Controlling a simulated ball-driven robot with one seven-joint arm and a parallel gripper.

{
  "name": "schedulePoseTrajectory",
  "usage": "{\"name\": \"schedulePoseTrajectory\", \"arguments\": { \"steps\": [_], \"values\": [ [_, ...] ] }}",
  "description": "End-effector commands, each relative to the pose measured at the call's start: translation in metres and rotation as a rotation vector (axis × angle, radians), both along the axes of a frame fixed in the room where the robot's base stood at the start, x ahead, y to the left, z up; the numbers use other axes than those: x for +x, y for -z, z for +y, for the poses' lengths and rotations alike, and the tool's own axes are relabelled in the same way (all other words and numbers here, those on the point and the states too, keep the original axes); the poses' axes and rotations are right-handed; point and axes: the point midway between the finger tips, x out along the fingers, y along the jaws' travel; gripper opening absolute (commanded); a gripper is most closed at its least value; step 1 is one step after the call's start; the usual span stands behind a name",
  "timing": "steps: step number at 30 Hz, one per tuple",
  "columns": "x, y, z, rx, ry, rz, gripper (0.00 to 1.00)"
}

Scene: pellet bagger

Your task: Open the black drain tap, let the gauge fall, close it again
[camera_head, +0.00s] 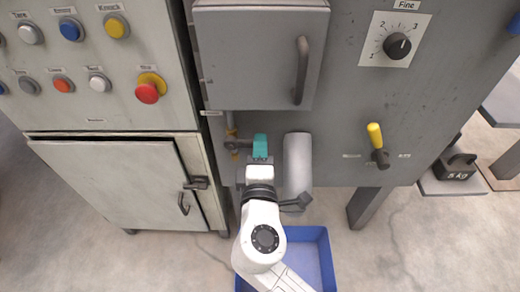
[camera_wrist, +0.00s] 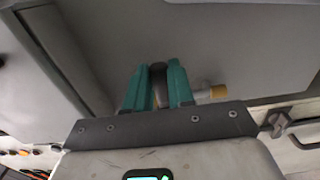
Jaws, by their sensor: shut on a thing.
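The drain tap (camera_head: 238,145) sits low on the grey machine front, on a thin pipe with brass fittings. Its dark part runs right to my gripper (camera_head: 260,146). In the wrist view my gripper (camera_wrist: 160,88) has its two teal fingers on either side of a dark piece of the tap (camera_wrist: 161,92), and it is shut on it. A brass end (camera_wrist: 218,91) shows just right of the fingers. How far the tap is turned is hidden by the fingers. No pressure gauge can be made out in either view.
A grey cylinder (camera_head: 297,165) hangs close to the right of my gripper. A blue tray (camera_head: 325,250) lies on the floor below. A yellow-handled lever (camera_head: 375,135) and a Fine dial (camera_head: 397,45) are at right. A cabinet with buttons (camera_head: 95,85) stands at left.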

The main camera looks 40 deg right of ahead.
Motion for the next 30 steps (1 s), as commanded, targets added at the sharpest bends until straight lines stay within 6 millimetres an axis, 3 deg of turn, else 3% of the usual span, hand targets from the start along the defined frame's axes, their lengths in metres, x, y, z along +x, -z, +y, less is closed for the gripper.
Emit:
{"name": "schedulePoseTrajectory", "arguments": {
  "steps": [11, 12, 19, 30],
  "values": [
    [-0.0004, 0.0019, -0.0003, 0.007, 0.001, 0.001, 0.00],
    [-0.0004, 0.0020, -0.0003, 0.007, 0.001, 0.001, 0.27],
    [-0.0002, 0.0013, -0.0002, 0.005, 0.001, 0.000, 0.49],
    [-0.0068, 0.0008, 0.0052, 0.003, -0.002, 0.001, 0.49]
  ]
}}
